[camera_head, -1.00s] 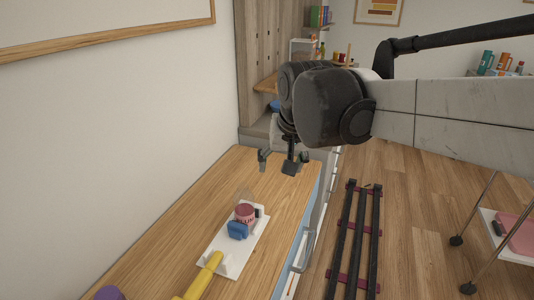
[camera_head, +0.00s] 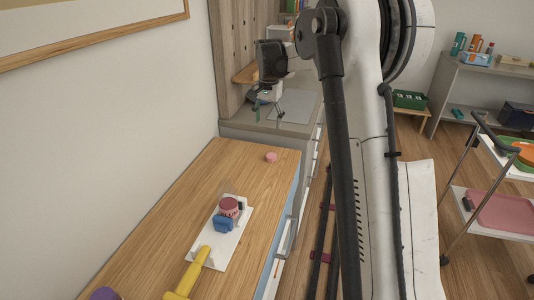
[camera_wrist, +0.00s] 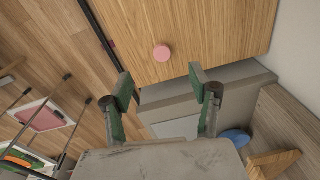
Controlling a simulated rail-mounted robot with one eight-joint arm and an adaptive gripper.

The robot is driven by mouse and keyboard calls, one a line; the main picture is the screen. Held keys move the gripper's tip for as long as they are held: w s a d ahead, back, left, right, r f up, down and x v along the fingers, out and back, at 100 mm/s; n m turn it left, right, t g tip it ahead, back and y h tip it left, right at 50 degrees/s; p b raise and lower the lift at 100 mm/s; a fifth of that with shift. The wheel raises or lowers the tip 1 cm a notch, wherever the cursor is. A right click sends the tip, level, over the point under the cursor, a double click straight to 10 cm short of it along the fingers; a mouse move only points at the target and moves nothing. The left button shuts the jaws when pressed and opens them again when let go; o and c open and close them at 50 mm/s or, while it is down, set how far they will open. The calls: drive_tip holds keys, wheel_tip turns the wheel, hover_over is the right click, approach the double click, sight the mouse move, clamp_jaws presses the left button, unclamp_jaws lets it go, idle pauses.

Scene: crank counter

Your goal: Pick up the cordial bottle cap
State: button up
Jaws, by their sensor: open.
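A small round pink cap (camera_head: 271,157) lies flat on the wooden counter (camera_head: 190,187), close to its far end. It also shows in the wrist view (camera_wrist: 162,53), above and between my fingertips in the picture. My gripper (camera_head: 268,112) is open and empty, up beyond the cap and over the far grey counter. In the wrist view its two green-sided fingers (camera_wrist: 160,82) are spread wide and apart from the cap. A reddish-pink container (camera_head: 229,207) stands in a blue holder (camera_head: 223,224) on a white board (camera_head: 231,243).
A yellow handle (camera_head: 188,275) lies at the near end of the white board. A purple object (camera_head: 104,294) is at the near left. A wall borders the counter's left side. The wood around the cap is clear. A trolley (camera_head: 490,205) stands at the right.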

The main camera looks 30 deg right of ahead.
drive_tip(key=m+g, duration=0.1)
hover_over(272, 155)
wheel_tip(272, 155, down, 5)
drive_tip(key=f, duration=0.8)
drive_tip(key=shift+s+f+p, duration=0.3)
drive_tip(key=shift+w+a+f, duration=0.1)
drive_tip(key=shift+w+f, duration=0.05)
drive_tip(key=shift+f, duration=1.15)
drive_tip(key=shift+w+f, duration=0.1)
drive_tip(key=shift+f, duration=1.2)
drive_tip(key=shift+c, duration=0.4)
drive_tip(key=c, duration=0.8)
